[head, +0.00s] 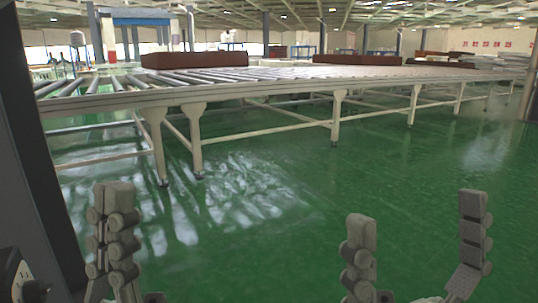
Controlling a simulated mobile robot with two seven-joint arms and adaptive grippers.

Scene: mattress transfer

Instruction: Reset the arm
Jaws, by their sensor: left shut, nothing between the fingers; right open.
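My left gripper (114,208) is at the lower left of the head view, pointing up, with its two fingers together and nothing between them. My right gripper (418,225) is at the lower right, its two fingers spread wide apart and empty. Both grippers show in front of the green floor, apart from any object. A brown mattress (194,60) lies on the long roller conveyor (240,93) at the far left part. More brown mattress-like blocks (440,63) lie farther back on the right.
The conveyor stands on pale legs (337,118) across the middle of the view. The green floor (300,215) between it and my grippers is clear. A dark upright panel (35,150) edges the left side. Pillars and white stacks stand in the background.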

